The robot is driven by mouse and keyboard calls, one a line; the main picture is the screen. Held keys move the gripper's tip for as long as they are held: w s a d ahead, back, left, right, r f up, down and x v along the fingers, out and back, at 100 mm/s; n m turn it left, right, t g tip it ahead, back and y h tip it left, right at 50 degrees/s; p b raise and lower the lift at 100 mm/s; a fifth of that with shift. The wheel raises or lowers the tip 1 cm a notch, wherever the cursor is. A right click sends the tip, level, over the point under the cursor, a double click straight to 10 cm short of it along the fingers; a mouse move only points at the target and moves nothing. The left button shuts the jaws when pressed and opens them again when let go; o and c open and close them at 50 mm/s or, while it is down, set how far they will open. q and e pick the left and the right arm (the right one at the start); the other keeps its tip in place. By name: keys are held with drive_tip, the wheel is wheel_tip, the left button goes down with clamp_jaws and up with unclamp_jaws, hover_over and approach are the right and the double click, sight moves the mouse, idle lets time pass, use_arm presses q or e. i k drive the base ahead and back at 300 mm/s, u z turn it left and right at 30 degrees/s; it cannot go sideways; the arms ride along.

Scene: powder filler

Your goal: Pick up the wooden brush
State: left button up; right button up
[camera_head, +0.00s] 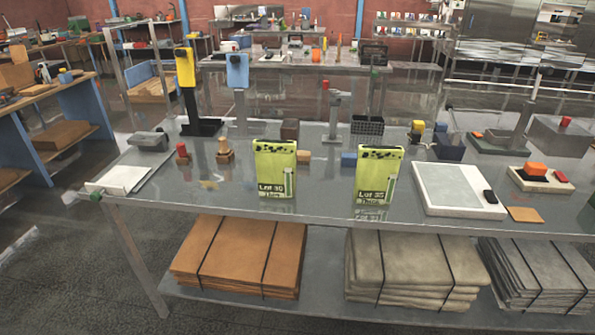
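A small upright item with a pale wooden knob and a brown block base (225,151) stands on the left part of the metal table (235,198). It may be the wooden brush; it is too small to tell for sure. A similar item with a red top (182,153) stands just left of it. A small tan block (304,157) lies behind and between the two green boxes. Neither of my grippers shows in the head view.
Two upright green boxes, the left one (275,168) and the right one (378,174), stand near the front edge. White sheets (120,179) lie at left, a white-topped scale (452,188) at right. Yellow (185,68) and blue (237,71) devices stand behind.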

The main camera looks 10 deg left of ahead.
sight(300, 157)
drive_tip(key=z, duration=0.05)
drive_tip(key=k, duration=0.65)
drive_tip(key=u, duration=0.85)
drive_tip(key=i, duration=1.05)
